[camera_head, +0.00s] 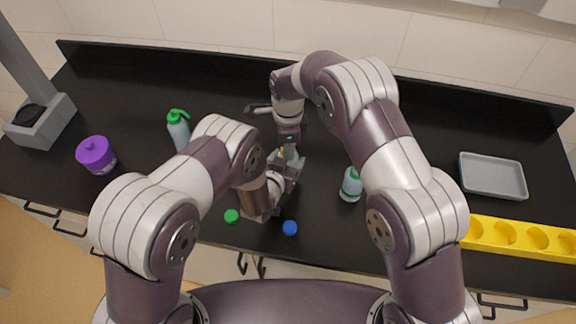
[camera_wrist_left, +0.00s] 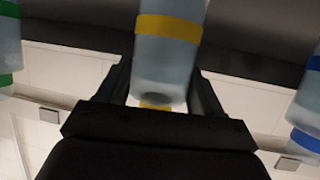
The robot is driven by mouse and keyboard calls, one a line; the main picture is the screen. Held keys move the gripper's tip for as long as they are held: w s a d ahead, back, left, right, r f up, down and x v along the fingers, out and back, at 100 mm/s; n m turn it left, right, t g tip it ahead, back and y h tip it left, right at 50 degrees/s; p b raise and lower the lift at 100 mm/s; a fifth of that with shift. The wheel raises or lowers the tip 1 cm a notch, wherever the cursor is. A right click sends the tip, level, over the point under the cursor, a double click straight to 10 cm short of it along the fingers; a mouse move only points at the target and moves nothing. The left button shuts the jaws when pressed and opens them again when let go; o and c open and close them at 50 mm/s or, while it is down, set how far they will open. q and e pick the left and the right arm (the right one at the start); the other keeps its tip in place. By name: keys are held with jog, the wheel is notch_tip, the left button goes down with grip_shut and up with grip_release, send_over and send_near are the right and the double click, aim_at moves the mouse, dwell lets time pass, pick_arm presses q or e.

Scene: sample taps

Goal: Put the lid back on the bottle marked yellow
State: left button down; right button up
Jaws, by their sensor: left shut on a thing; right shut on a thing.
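The bottle with the yellow band (camera_wrist_left: 168,27) is pale grey and sits between the fingers of my left gripper (camera_wrist_left: 165,75) in the left wrist view. Its upper part runs out of that view, and a small yellow piece (camera_wrist_left: 155,107) shows at its lower end. In the head view my left gripper (camera_head: 287,168) and right gripper (camera_head: 290,150) are close together at the middle of the counter. A tiny yellow patch (camera_head: 282,150) shows by the right gripper's tips; it looks like the lid, mostly hidden. The bottle is largely hidden there by my arms.
A green lid (camera_head: 231,215) and a blue lid (camera_head: 290,228) lie near the counter's front edge. A pale bottle (camera_head: 351,186) stands right of my grippers.

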jog(key=m, duration=0.7)
jog(key=o, duration=1.2)
jog(key=shift+o, duration=0.2)
jog(key=shift+r, duration=0.1)
notch_tip(320, 180, up, 7)
jog(key=shift+r, duration=0.15)
pick_arm(q)
jog(key=shift+c, duration=0.4)
grip_release()
pick_arm(e)
jog(key=shift+w, duration=0.1)
pick_arm(q)
jog(key=b+v, duration=0.2)
jog(key=v, duration=1)
jog(key=shift+s, duration=0.3)
pick_arm(e)
notch_tip(320, 180, down, 2)
pick_arm(q)
jog(key=shift+a+r, duration=0.15)
